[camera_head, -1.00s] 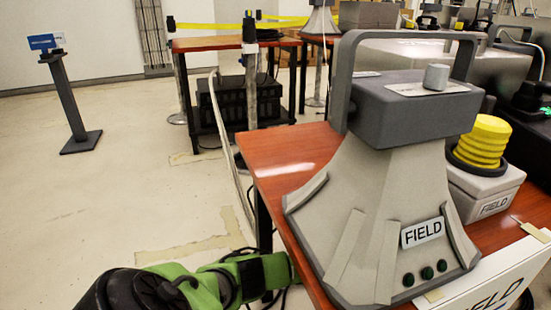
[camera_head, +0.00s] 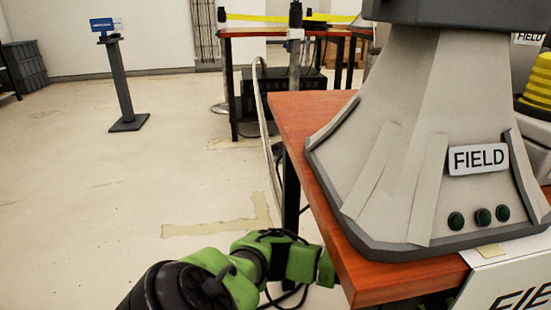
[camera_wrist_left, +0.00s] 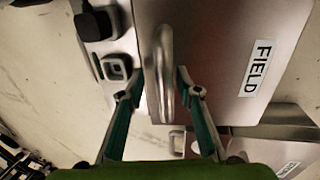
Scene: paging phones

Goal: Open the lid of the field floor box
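In the left wrist view a metal lid (camera_wrist_left: 225,50) with a white FIELD label (camera_wrist_left: 255,68) fills the upper right. A rounded bar handle (camera_wrist_left: 165,75) runs along its left edge. My left gripper (camera_wrist_left: 158,78) is open, with its two green-and-grey fingers apart on either side of the handle. I cannot tell whether they touch it. In the head view my green left arm reaches in low beside the table, and its gripper is hidden. My right gripper is in neither view.
A large grey FIELD phone (camera_head: 405,140) stands on a wooden table (camera_head: 300,115), whose edge is close to my left arm. A sign post (camera_head: 120,85) stands at the left.

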